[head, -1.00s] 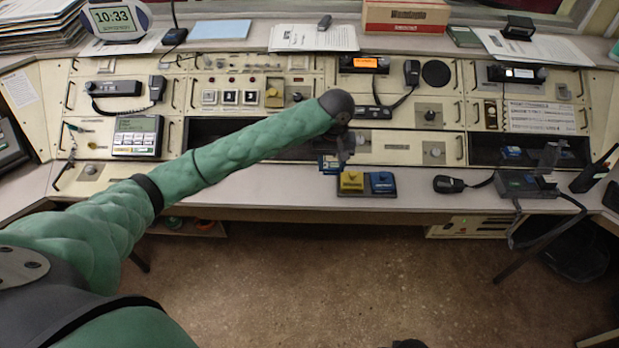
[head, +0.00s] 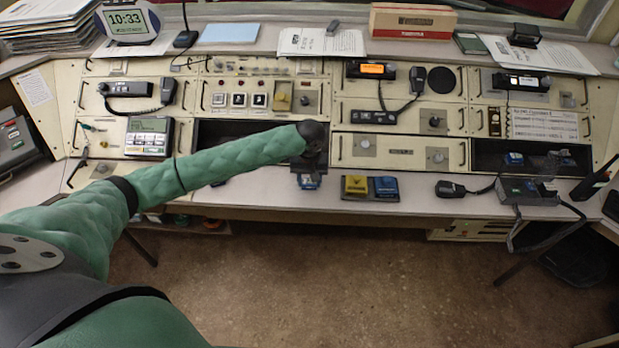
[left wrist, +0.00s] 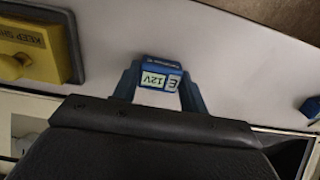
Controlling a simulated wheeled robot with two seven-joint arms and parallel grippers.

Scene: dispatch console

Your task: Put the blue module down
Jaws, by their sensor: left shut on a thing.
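The blue module (head: 309,182) hangs under my left gripper (head: 309,168), over the desk's front strip and left of a yellow block. In the left wrist view the module (left wrist: 160,80) shows a pale label reading "E 12V", upside down, at the tip of my left gripper (left wrist: 158,92). The gripper is shut on it. My right gripper is not in view.
The yellow block (head: 356,186) and another blue block (head: 385,187) stand side by side just right of the held module. A small blue thing (left wrist: 311,108) shows at the wrist view's right edge. An open dark bay (head: 222,130) lies behind my forearm. Desk (head: 255,188) left of the module is mostly bare.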

